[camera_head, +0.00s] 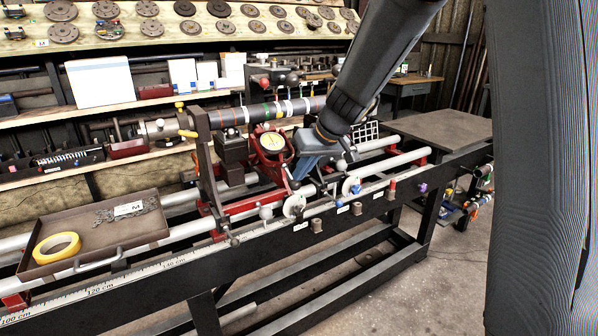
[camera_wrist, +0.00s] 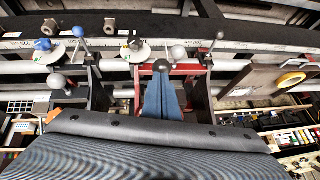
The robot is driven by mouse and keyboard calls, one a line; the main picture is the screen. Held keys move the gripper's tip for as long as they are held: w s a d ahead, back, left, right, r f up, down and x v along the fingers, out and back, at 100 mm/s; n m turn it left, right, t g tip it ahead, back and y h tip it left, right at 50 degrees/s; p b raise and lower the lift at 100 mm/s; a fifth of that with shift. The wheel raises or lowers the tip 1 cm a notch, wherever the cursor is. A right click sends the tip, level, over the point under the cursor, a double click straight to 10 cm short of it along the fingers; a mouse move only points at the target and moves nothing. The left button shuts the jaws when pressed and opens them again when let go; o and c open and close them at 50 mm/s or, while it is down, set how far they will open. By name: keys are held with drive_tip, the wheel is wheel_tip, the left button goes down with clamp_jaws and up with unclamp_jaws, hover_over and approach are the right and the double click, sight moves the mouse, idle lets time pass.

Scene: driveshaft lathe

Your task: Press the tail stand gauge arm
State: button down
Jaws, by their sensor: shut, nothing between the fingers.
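The driveshaft (camera_head: 262,112), a dark shaft with coloured bands, lies across the lathe. A round dial gauge (camera_head: 272,142) with a pale face and red housing stands just in front of it. My gripper (camera_head: 304,169) is right of the dial, pointing down with its blue-grey fingers shut and empty. In the wrist view the shut blue fingers (camera_wrist: 162,84) end beside a dark ball knob (camera_wrist: 162,66). I cannot tell whether they touch it. A red frame (camera_wrist: 187,70) is around and behind them. Which part is the gauge arm is unclear; my gripper may hide it.
White discs (camera_head: 294,206) and ball knobs line the front of the lathe by the ruler rail (camera_head: 150,262). A tray (camera_head: 105,238) holding yellow tape (camera_head: 57,248) is at left. A grey table (camera_head: 440,128) stands beyond at right. The floor in front is mostly clear.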

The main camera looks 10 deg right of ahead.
wheel_tip(320, 180, down, 7)
drive_tip(key=s+b, duration=0.2)
drive_tip(key=b, duration=0.6)
drive_tip(key=shift+d+f, duration=0.2)
drive_tip(key=shift+d, duration=0.15)
drive_tip(key=p+v, duration=0.1)
drive_tip(key=v, duration=1.3)
drive_tip(key=shift+w+d+p, duration=0.2)
drive_tip(key=shift+p, duration=0.1)
drive_tip(key=shift+r, duration=0.1)
